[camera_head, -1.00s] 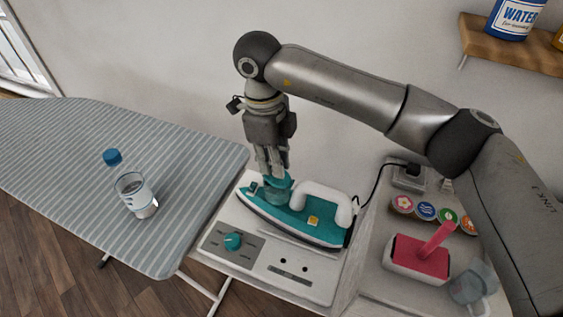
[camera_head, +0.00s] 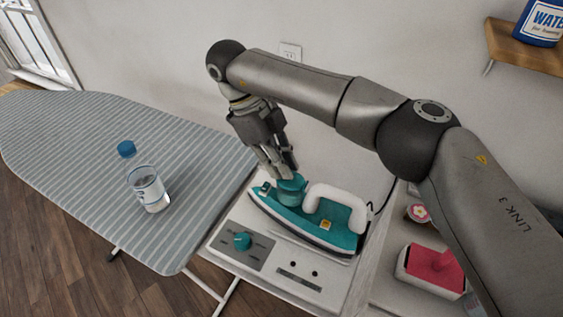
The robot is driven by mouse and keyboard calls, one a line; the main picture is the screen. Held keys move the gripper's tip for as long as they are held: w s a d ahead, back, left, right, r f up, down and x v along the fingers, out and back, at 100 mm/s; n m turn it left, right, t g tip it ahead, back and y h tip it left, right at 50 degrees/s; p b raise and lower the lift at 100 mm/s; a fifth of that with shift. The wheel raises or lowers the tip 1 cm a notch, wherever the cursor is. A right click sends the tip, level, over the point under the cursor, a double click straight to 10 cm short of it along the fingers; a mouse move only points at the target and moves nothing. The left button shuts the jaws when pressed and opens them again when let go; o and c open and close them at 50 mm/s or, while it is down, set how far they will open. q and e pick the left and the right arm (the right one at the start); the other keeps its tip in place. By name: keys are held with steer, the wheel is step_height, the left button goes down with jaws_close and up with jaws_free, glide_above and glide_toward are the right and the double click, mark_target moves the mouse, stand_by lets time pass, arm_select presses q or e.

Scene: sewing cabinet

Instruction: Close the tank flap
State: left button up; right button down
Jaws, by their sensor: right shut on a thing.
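A teal and white iron (camera_head: 318,226) rests on the pale base station (camera_head: 312,268), its white handle to the right. The round teal tank flap (camera_head: 291,189) is at the iron's left part, under my right gripper. My right gripper (camera_head: 283,176) points down and is shut on the tank flap, its fingertips covering part of it. Whether the flap lies fully flat cannot be told. My left gripper is not in view.
A water bottle with a blue cap (camera_head: 148,188) stands on the striped ironing board (camera_head: 75,170) at left. A pink pad in a white tray (camera_head: 434,268) sits at right. A shelf (camera_head: 526,58) with a blue container hangs top right.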

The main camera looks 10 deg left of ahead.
steer(key=shift+f, duration=0.1)
steer(key=c, duration=1.4)
jaws_free()
steer(key=shift+o, duration=0.2)
step_height(320, 180, up, 10)
